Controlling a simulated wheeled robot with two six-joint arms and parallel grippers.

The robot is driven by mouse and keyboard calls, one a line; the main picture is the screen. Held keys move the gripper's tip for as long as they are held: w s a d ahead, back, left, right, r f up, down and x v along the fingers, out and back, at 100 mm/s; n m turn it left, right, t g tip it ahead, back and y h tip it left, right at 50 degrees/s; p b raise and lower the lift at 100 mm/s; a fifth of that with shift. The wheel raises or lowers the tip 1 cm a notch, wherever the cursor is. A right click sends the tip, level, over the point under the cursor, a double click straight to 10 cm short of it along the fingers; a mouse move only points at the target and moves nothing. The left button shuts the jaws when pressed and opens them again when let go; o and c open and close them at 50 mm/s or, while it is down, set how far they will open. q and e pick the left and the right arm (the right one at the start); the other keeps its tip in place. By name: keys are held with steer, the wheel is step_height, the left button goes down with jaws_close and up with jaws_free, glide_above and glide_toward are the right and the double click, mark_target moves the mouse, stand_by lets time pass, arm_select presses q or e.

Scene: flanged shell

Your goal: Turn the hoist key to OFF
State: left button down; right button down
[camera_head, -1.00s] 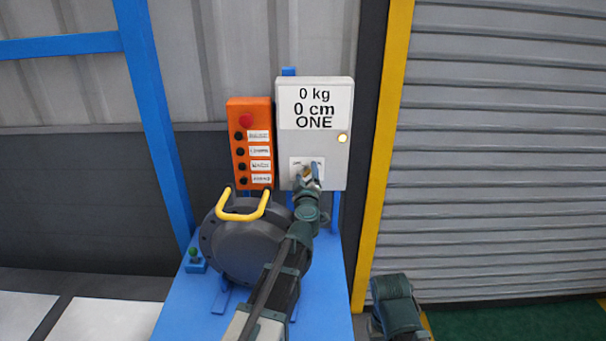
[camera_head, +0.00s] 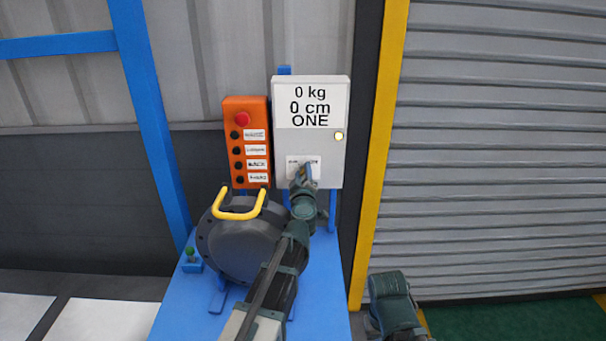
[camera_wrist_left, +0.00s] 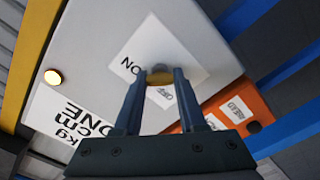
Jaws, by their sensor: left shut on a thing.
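The hoist key (camera_wrist_left: 160,98) is a small brass piece between the fingertips of my left gripper (camera_wrist_left: 160,80) in the left wrist view. A grey round lock (camera_wrist_left: 158,70) sits just beyond it on a white label. In the head view my left gripper (camera_head: 305,173) is at this label (camera_head: 292,166), low on the grey control box (camera_head: 330,155). The gripper is shut on the key and hides it there. The key's exact angle is unclear.
An orange button box (camera_head: 229,150) with a red button stands left of the control box. Below is a dark flanged shell (camera_head: 235,250) with a yellow handle (camera_head: 238,215), on a blue stand (camera_head: 185,315). A yellow post (camera_head: 375,170) and shutter are at right.

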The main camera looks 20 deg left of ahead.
arm_select(q)
steer(key=n, duration=0.8)
steer(key=shift+f+n, duration=0.1)
steer(key=shift+n, duration=0.3)
steer(key=n, duration=0.4)
steer(key=shift+s+n, duration=0.1)
steer(key=shift+n, duration=1.9)
steer(key=shift+c, duration=2.4)
jaws_free()
